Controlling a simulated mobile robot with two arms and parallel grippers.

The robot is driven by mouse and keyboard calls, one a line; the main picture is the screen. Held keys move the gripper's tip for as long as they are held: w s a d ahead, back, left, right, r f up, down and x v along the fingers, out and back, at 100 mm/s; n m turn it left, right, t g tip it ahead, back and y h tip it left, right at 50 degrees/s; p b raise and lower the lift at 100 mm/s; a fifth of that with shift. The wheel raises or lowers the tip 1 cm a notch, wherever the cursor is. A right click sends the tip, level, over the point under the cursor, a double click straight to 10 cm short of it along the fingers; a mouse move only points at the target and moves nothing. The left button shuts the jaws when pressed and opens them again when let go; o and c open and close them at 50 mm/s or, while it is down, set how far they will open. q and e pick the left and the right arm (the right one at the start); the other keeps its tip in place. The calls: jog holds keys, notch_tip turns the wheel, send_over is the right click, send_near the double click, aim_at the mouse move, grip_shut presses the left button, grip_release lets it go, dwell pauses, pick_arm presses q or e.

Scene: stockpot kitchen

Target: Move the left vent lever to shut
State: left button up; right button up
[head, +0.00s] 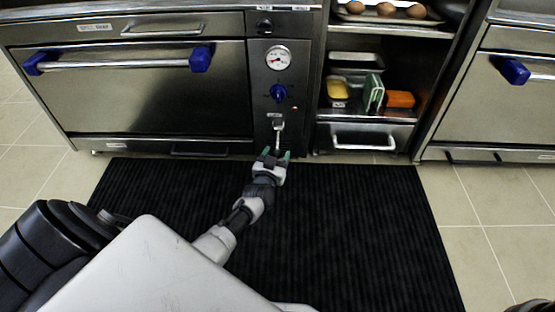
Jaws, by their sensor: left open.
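The left vent lever (278,130) is a small pale metal handle low on the oven's control panel, below a blue knob (278,93). It hangs roughly upright, with its lower end near my gripper. My left gripper (275,154) is open, its green-tipped fingers just below the lever. I cannot tell whether the fingers touch the lever or stand around it. My right gripper is not in view.
The oven (150,90) with its blue-ended bar handle is at left. An open shelf unit (372,117) with trays, eggs and boxes stands right of the panel. A second oven (510,105) is at far right. A black ribbed mat (350,230) covers the floor in front.

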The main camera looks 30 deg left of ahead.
pick_arm(q)
jog(key=shift+w+a, duration=0.15)
jog(key=shift+w, duration=0.25)
jog(key=shift+c, duration=0.3)
